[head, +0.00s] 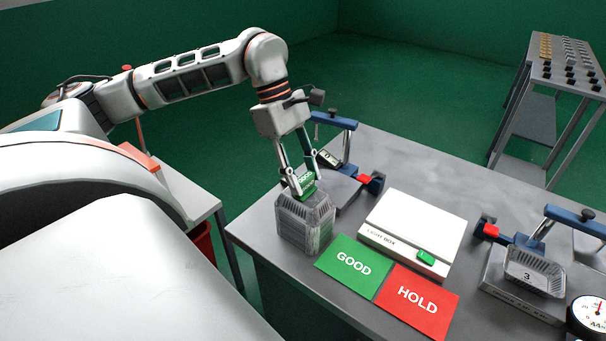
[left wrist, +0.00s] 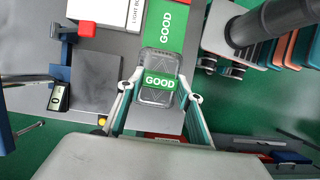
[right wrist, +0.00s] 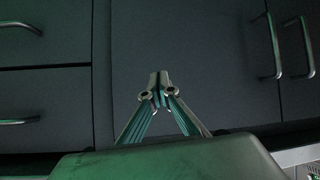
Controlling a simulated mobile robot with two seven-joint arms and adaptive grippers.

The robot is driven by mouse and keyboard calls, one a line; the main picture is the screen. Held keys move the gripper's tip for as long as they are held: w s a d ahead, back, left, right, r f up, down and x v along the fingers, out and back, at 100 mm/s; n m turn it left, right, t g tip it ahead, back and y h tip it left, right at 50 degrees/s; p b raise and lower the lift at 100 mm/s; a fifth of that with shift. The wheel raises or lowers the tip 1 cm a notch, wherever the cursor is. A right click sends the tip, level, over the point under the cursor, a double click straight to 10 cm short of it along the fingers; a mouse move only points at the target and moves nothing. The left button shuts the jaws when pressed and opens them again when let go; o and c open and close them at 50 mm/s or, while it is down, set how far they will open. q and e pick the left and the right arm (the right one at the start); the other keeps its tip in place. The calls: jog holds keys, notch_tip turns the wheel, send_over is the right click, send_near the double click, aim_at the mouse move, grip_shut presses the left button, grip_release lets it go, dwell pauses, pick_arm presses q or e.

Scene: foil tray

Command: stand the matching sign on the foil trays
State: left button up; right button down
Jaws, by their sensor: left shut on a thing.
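A stack of foil trays (head: 305,226) stands at the table's near left corner, left of the green GOOD mat (head: 350,263). My left gripper (head: 301,193) points down over the stack and is shut on a small green GOOD sign (head: 307,184). In the left wrist view the sign (left wrist: 160,83) lies across the top tray (left wrist: 157,64), between the fingertips (left wrist: 161,86). I cannot tell whether it touches the tray. A foil tray marked 3 (head: 530,273) sits in the right fixture. My right gripper (right wrist: 159,84) shows only in its wrist view, shut and empty.
A red HOLD mat (head: 418,301) adjoins the GOOD mat. Behind them is a white light box (head: 412,224) with a small green piece (head: 426,257) on it. Blue clamp fixtures stand behind the stack and at right. Dark cabinet fronts (right wrist: 190,60) face my right gripper.

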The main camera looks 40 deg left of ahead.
pick_arm(q)
jog(key=shift+f, duration=0.15)
jog(key=o, duration=1)
jog(key=shift+o, duration=0.2)
jog(key=p+v, duration=0.1)
jog(key=v, duration=1.1)
jog(key=shift+r+p, duration=0.25)
jog(key=shift+p, duration=0.15)
